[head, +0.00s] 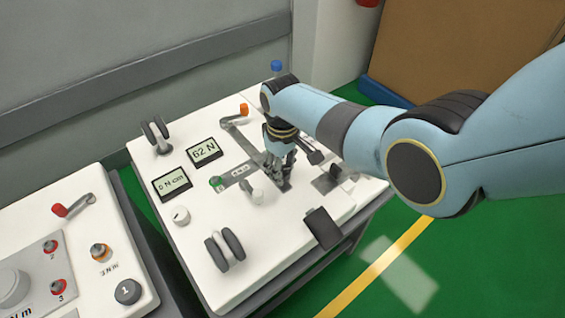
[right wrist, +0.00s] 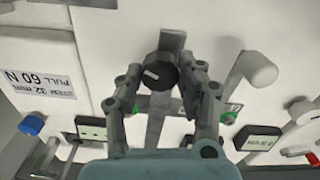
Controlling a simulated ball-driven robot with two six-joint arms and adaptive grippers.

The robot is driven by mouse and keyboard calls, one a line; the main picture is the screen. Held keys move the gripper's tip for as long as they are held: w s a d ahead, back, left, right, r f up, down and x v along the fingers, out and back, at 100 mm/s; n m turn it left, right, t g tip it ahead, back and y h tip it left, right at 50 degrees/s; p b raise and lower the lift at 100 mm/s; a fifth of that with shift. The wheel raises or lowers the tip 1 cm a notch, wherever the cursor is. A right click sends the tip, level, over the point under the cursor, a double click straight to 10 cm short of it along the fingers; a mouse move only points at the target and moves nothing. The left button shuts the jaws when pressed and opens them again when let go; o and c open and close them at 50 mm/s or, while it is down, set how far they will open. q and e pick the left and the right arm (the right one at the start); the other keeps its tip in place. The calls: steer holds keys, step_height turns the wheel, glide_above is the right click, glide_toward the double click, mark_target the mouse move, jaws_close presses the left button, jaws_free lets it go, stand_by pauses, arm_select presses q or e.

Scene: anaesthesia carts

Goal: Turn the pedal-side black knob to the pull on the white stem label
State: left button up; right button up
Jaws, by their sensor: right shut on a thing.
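In the right wrist view a black round knob (right wrist: 160,74) with a white pointer mark sits on a grey plate. My right gripper (right wrist: 165,80) has a finger on each side of it and is shut on it. In the head view my right gripper (head: 278,177) points down at the white cart top and hides the knob. A white label (right wrist: 40,84) shows upside down in the right wrist view, reading pull 60 N, stem 32 mm. A display (head: 204,151) reads about 62 N. My left gripper is in neither view.
A second display (head: 173,184) and a white dial (head: 180,215) are on the cart's left. A black pedal pad (head: 323,228) sticks out at the front right edge. An orange-tipped lever (head: 243,109) stands behind the gripper. Another cart (head: 85,200) is at left.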

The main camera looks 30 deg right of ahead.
mark_target(283, 169)
steer(key=m+p, duration=0.1)
steer(key=m, duration=0.3)
steer(key=shift+m+p, duration=0.45)
steer(key=shift+m, duration=1.65)
steer(key=o, duration=1.2)
steer(key=shift+c, duration=0.2)
steer(key=shift+r, duration=0.1)
step_height(283, 169, up, 12)
